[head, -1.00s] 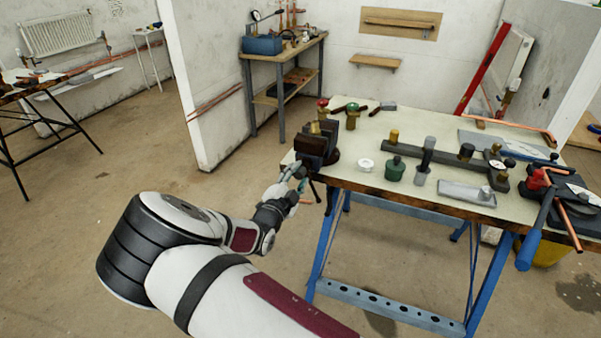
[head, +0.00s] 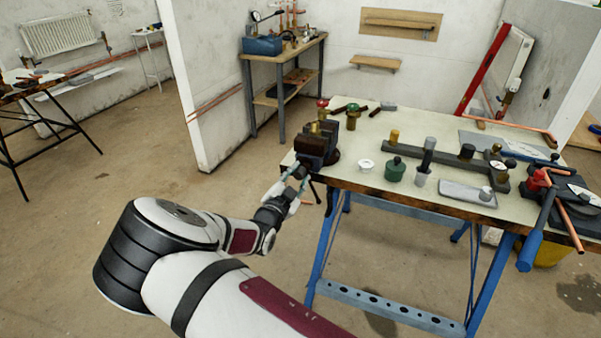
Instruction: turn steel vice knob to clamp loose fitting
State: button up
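The dark vice (head: 317,148) is fixed at the left corner of the workbench, with brown blocks for jaws. A small brass fitting (head: 315,127) shows at the top of the jaws; I cannot tell how tightly it sits. The steel knob (head: 300,171) is at the vice's near end, small and partly hidden by my fingers. My gripper (head: 295,180) is at the knob, just off the bench edge. Its pale fingers with teal tips stand apart around the knob. I cannot tell whether they press on it.
A blue-handled tool (head: 530,245) overhangs the right edge. Floor left of the bench is clear.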

grip_shut()
jog(key=m+p, duration=0.1)
jog(key=m, duration=0.5)
jog(key=shift+p, duration=0.3)
jog(key=m+p, duration=0.1)
jog(key=m, duration=0.4)
jog(key=m+p, duration=0.1)
jog(key=m, duration=0.4)
jog(key=shift+o, duration=2)
grip_release()
jog(key=shift+m, duration=0.3)
jog(key=p+v, duration=0.2)
jog(key=v, duration=0.5)
jog(key=shift+r, duration=0.1)
